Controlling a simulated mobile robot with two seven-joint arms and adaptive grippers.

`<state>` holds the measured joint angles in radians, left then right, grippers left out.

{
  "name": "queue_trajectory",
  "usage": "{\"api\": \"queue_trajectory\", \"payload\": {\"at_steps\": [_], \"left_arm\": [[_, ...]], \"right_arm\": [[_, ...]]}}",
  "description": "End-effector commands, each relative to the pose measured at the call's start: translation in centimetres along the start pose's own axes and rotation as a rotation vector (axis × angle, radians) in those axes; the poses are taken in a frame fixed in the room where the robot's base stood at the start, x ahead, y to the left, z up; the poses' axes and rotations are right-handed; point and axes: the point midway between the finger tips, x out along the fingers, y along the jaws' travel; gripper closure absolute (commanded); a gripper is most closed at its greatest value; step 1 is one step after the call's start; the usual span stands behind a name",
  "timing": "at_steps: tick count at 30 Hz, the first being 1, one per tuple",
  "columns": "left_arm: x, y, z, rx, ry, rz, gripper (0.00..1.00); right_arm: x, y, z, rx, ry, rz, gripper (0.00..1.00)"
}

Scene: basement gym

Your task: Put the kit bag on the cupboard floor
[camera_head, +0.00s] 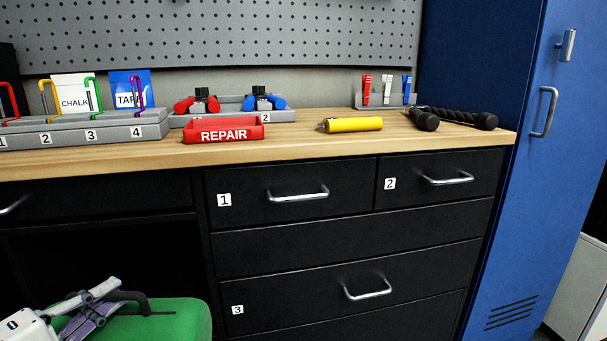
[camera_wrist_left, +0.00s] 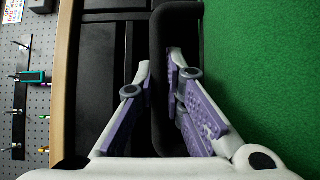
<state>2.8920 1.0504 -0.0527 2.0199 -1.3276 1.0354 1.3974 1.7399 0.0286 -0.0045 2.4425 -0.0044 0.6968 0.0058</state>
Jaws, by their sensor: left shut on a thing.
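The kit bag (camera_head: 180,318) is green with a black loop handle (camera_head: 138,298). It is at the bottom left of the head view, in front of the bench, and its lower part is cut off. My left gripper (camera_head: 113,290) is shut on the handle. In the left wrist view the black handle (camera_wrist_left: 177,25) runs between the fingers of the gripper (camera_wrist_left: 161,75), with the green bag (camera_wrist_left: 265,65) at the right. The blue cupboard (camera_head: 535,190) stands at the right, its door seemingly closed, with a silver handle (camera_head: 545,110). Its floor is hidden. My right gripper is not in view.
The black bench has drawers (camera_head: 340,235) with protruding handles and a wooden top (camera_head: 320,150). On it are a red REPAIR tray (camera_head: 222,130), a yellow cylinder (camera_head: 353,125), black-handled rope (camera_head: 455,118) and grey racks (camera_head: 75,130). A dark recess (camera_head: 90,255) lies behind the bag.

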Motion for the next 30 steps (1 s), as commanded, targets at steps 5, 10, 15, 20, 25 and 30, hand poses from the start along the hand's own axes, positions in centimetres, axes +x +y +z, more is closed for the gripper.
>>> {"api": "queue_trajectory", "payload": {"at_steps": [5,10,15,20,25,30], "left_arm": [[-1.8,0.6,3.7,0.003,-0.100,-0.001,1.00],[-3.8,1.1,7.7,0.000,-0.206,-0.001,1.00],[-5.8,1.7,11.7,-0.002,-0.310,0.000,1.00],[-7.3,2.0,14.5,-0.001,-0.388,0.002,1.00],[-8.3,2.3,16.7,-0.001,-0.445,0.002,1.00],[-8.9,2.5,17.9,-0.001,-0.478,0.002,1.00]], "right_arm": [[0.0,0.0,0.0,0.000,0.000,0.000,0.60],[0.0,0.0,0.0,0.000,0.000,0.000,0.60],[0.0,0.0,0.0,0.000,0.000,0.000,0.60],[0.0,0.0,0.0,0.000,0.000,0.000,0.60],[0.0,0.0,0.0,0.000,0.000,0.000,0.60],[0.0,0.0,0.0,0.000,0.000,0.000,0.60]]}}
